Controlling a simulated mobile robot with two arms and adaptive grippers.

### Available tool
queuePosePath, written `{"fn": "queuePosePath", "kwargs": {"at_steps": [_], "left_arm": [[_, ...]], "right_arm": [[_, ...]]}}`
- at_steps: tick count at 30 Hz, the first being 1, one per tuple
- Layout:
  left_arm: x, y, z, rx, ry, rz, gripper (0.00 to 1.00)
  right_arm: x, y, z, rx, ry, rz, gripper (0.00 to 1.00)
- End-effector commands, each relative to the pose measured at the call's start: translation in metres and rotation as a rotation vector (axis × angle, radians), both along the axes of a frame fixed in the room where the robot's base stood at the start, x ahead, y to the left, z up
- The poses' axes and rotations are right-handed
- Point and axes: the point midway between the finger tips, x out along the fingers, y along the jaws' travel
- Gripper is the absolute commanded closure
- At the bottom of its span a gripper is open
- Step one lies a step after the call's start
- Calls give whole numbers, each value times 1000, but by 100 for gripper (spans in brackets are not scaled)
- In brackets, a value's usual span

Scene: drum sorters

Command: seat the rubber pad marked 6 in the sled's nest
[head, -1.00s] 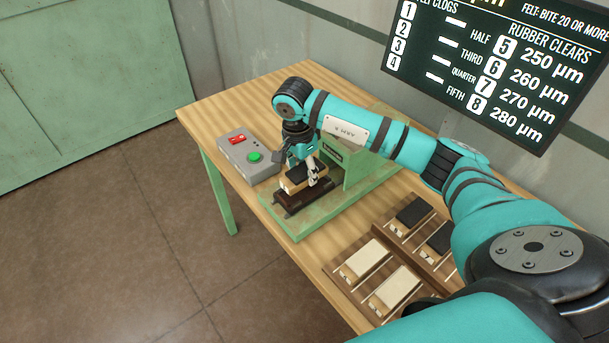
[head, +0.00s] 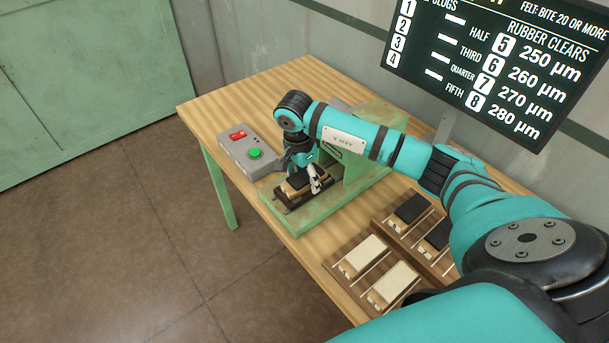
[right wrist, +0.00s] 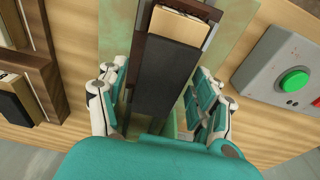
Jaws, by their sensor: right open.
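The sled (head: 283,206) is a dark brown frame on the green press base. The pad (head: 297,183), black on top with a pale wooden body, lies in the sled's nest; it looks level. Its number does not show in these views. My right gripper (head: 312,180) is over the pad. In the right wrist view, the pad (right wrist: 165,75) lies between the spread fingers of my right gripper (right wrist: 157,88), with gaps on both sides. Its pale wooden end (right wrist: 180,26) shows inside the brown sled frame (right wrist: 137,50). My left gripper is not in view.
A green press upright (head: 357,165) stands right beside the sled. A grey control box (head: 240,160) with a green button (head: 255,153) stands to the left. Wooden racks at the front right hold black-topped pads (head: 411,208) and cream-topped pads (head: 365,252).

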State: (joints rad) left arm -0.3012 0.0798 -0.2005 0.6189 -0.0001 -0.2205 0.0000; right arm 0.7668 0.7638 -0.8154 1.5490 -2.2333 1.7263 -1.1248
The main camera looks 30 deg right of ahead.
Motion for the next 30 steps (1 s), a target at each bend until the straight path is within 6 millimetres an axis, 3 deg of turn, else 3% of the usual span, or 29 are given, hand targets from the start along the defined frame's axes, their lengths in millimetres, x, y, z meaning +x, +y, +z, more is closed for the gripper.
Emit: {"fn": "queuePosePath", "kwargs": {"at_steps": [3, 7, 21, 30], "left_arm": [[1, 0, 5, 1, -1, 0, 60], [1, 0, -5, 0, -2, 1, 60], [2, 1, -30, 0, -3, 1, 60], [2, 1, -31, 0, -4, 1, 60]], "right_arm": [[0, 0, 5, 0, 0, 0, 33], [1, 2, 19, 0, -5, 2, 33], [0, 13, 109, 0, -3, -1, 33], [-1, 14, 122, 0, 1, 0, 33]]}}
